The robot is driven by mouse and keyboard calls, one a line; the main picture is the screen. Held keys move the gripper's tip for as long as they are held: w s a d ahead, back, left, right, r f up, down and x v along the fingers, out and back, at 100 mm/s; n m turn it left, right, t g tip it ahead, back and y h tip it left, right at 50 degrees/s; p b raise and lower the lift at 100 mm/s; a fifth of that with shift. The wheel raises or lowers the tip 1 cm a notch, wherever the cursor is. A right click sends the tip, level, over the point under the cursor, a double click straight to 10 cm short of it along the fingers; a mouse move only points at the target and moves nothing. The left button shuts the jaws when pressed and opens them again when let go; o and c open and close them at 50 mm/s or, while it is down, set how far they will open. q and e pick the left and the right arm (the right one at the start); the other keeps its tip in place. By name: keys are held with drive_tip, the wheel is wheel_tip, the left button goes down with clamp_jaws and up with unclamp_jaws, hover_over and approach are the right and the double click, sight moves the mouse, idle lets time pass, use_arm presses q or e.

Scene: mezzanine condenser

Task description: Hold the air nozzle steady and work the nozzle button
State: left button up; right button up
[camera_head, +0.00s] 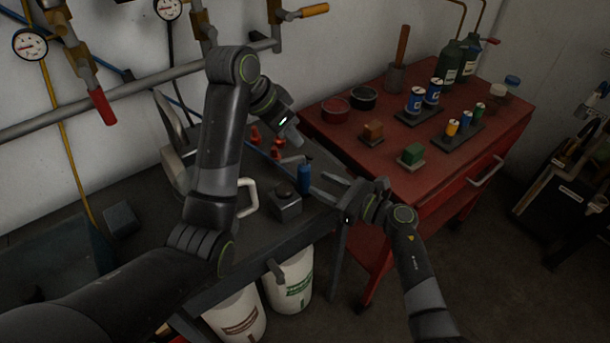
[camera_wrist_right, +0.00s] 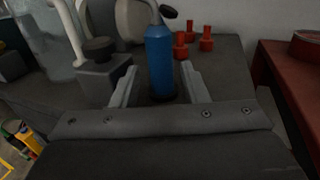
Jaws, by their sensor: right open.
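The air nozzle has a blue upright body (camera_head: 304,178) on the dark bench; it shows large in the right wrist view (camera_wrist_right: 159,62). A grey spout and a dark round piece (camera_wrist_right: 169,12), which may be the button, are at its top. My right gripper (camera_head: 317,183) is open, just right of the nozzle. In the wrist view its two fingers (camera_wrist_right: 160,80) flank the blue body with gaps on both sides; they do not grip it. My left gripper (camera_head: 294,143) hangs above and left of the nozzle, pointing down to the right. Its jaw opening is unclear.
A grey block with a black knob (camera_head: 285,200) stands left of the nozzle. Several red fittings (camera_wrist_right: 206,40) stand behind it. A white-handled container (camera_head: 250,198) is further left. A red cart (camera_head: 460,190) with cans and bowls is at right. White buckets (camera_head: 290,279) are below the bench.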

sight(304, 176)
drive_tip(key=x, duration=0.6)
drive_tip(key=shift+w+a, duration=0.15)
drive_tip(key=c, duration=0.9)
drive_tip(key=shift+o, duration=0.2)
use_arm(q)
drive_tip(key=shift+c, duration=0.2)
clamp_jaws()
idle(1.5)
